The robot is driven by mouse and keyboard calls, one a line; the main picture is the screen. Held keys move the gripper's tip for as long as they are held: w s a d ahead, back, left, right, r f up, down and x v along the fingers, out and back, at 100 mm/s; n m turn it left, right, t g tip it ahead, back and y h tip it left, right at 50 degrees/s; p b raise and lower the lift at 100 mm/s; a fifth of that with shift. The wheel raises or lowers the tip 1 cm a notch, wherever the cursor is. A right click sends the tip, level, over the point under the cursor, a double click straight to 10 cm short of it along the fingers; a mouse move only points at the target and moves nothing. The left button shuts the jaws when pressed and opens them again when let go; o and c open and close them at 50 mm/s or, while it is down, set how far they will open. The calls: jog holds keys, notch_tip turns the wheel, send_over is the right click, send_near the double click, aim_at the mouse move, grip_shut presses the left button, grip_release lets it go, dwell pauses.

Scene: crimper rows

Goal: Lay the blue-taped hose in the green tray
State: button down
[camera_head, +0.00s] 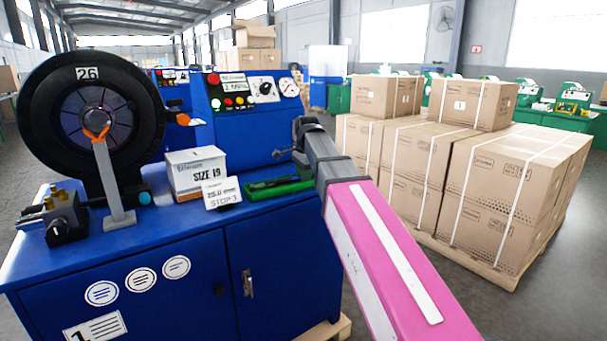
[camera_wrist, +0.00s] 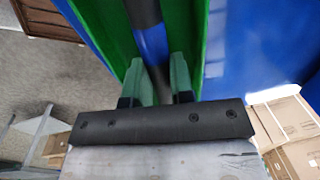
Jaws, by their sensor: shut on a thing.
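In the wrist view, my gripper (camera_wrist: 157,82) is shut on the dark hose, between its two green fingers. The hose (camera_wrist: 143,10) carries a band of blue tape (camera_wrist: 152,45) just beyond the fingertips. The green tray (camera_wrist: 100,35) lies behind the hose, showing on both sides of it. In the head view, the green tray (camera_head: 285,189) sits on the right part of the blue bench top, beside my arm. A dark strip shows along the tray there. My arm hides the fingers in that view. I cannot tell whether the hose touches the tray floor.
A blue bench (camera_head: 160,270) carries a black crimper wheel (camera_head: 60,110) marked 26, a white SIZE 19 box (camera_head: 196,172) and a STOP 3 card (camera_head: 222,193) left of the tray. A control panel (camera_head: 245,110) rises behind. Strapped cartons (camera_head: 480,180) stand right.

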jog(key=shift+f, duration=0.55)
jog(key=c, duration=0.9)
grip_release()
jog(key=shift+r, duration=0.1)
jog(key=shift+r, duration=2.9)
